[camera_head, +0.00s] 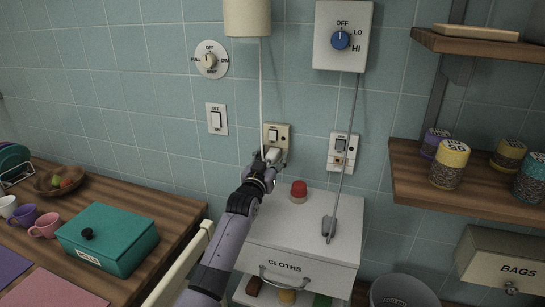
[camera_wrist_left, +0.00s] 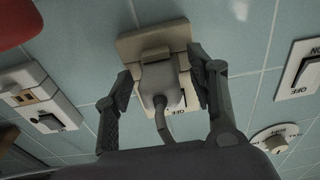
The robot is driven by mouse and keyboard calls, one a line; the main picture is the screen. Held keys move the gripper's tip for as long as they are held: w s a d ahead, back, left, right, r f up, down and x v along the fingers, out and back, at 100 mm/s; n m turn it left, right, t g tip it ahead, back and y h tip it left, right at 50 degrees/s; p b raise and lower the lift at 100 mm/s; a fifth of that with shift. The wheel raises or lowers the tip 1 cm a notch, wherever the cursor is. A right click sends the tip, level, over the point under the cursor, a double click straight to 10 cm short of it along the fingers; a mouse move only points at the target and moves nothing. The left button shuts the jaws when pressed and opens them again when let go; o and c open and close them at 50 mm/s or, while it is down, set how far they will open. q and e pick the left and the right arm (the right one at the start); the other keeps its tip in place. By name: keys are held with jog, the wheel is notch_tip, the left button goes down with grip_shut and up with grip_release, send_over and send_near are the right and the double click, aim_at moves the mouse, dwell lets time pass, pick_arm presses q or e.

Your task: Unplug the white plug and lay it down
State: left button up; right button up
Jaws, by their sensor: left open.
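The white plug (camera_head: 272,155) sits in the cream wall socket (camera_head: 284,130), with its thin white cord running up towards the lampshade. In the left wrist view the plug (camera_wrist_left: 158,80) looks pale grey against the socket plate (camera_wrist_left: 172,38), its cord bending down from it. My left gripper (camera_head: 267,160) is at the socket, its arm reaching up from below. In the left wrist view the left gripper (camera_wrist_left: 162,90) is open, one finger on each side of the plug, with a visible gap at least on the left. My right gripper is not in view.
A white cabinet (camera_head: 330,250) stands below, with a red button (camera_head: 298,189) and a grey corded plug-like piece (camera_head: 329,228) on top. A second socket (camera_head: 342,150) is to the right. A teal box (camera_head: 108,240) stands on the wooden counter. Free room remains on the cabinet top.

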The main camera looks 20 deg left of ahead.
aim_at(268, 163)
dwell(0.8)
pick_arm(q)
jog(key=shift+c, duration=0.4)
grip_shut()
dwell(0.3)
jog(key=shift+s+p, duration=0.95)
jog(key=shift+p, duration=0.25)
jog(key=shift+s+a+f+p, duration=0.1)
jog(key=shift+s+p, duration=0.75)
jog(key=shift+s, duration=0.2)
jog(key=shift+s+f+p, duration=0.1)
jog(key=shift+s+p, duration=0.75)
jog(key=shift+s, duration=0.15)
